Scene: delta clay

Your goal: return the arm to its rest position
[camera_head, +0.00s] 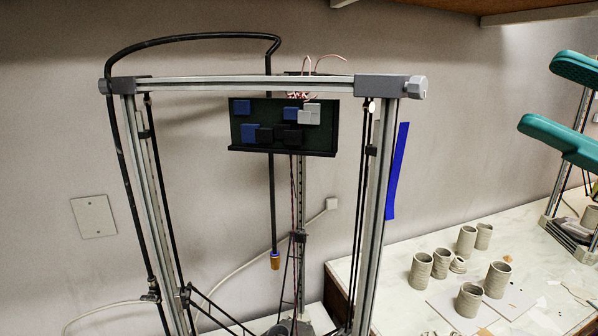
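My arm and my gripper do not show in the head view, so their pose and the state of the fingers cannot be seen here.
A tall metal-framed clay printer (215,83) stands in front, with a dark electronics panel (283,140) and a hanging nozzle (275,262). At right, several ribbed clay cups (467,241) stand on a white table (400,262). Teal-topped equipment (562,138) stands far right. A shelf (545,12) overhangs above.

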